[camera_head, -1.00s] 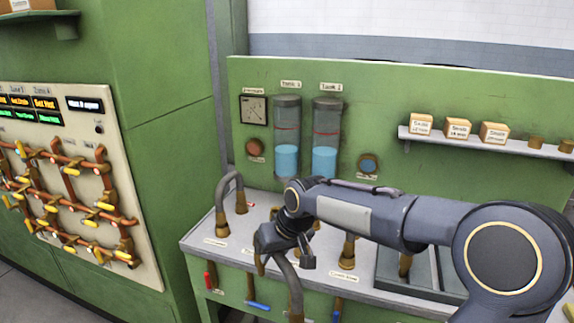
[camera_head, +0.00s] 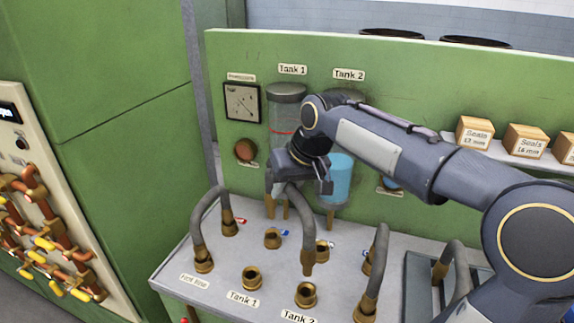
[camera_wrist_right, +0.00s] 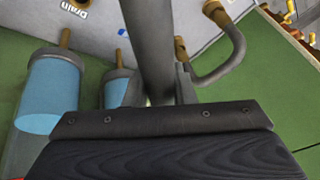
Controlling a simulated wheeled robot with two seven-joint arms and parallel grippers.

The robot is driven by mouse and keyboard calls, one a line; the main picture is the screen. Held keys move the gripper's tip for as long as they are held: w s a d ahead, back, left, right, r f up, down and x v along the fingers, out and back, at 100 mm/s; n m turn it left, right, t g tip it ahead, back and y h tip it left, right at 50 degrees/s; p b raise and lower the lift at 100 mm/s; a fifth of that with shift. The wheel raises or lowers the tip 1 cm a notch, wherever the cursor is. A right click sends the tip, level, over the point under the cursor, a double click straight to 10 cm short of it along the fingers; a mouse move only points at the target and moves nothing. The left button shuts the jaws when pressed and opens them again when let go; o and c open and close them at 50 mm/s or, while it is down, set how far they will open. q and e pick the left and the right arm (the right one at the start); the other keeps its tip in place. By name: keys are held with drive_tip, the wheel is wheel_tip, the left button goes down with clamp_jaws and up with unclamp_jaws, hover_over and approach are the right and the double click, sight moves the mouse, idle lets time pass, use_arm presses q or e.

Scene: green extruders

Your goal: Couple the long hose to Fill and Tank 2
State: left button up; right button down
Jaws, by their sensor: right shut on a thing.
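My right gripper (camera_head: 298,186) is shut on a grey hose (camera_head: 300,215) above the bench, in front of the tanks. One brass end (camera_head: 308,262) hangs down, seemingly above the bench top; the other end is not clear. In the right wrist view the held hose (camera_wrist_right: 152,45) runs up between the fingers. A brass port (camera_head: 305,295) stands behind the label Tank 2, with an open top. The port (camera_head: 252,278) behind Tank 1 is also open. I cannot read a Fill label surely. My left gripper is not in view.
Another hose (camera_head: 211,205) arches between two ports at the bench's left. A hose (camera_head: 380,255) arches at the right, and one (camera_head: 455,262) stands by the grey tray. Open ports (camera_head: 272,238) sit in the back row. The green panel (camera_head: 430,75) with tanks rises behind.

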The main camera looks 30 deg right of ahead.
drive_tip(key=shift+w+d, duration=0.15)
drive_tip(key=shift+w, duration=0.05)
drive_tip(key=shift+s+f+b, duration=0.1)
drive_tip(key=shift+f+b, duration=0.65)
drive_tip(key=shift+b, duration=0.1)
wheel_tip(320, 180, down, 4)
drive_tip(key=b, duration=0.3)
drive_tip(key=shift+r, duration=0.25)
drive_tip(key=shift+f+b, duration=1.55)
drive_tip(key=shift+f, duration=0.6)
drive_tip(key=c, duration=1.1)
unclamp_jaws()
drive_tip(key=shift+c, duration=0.2)
drive_tip(key=shift+s+r, duration=0.1)
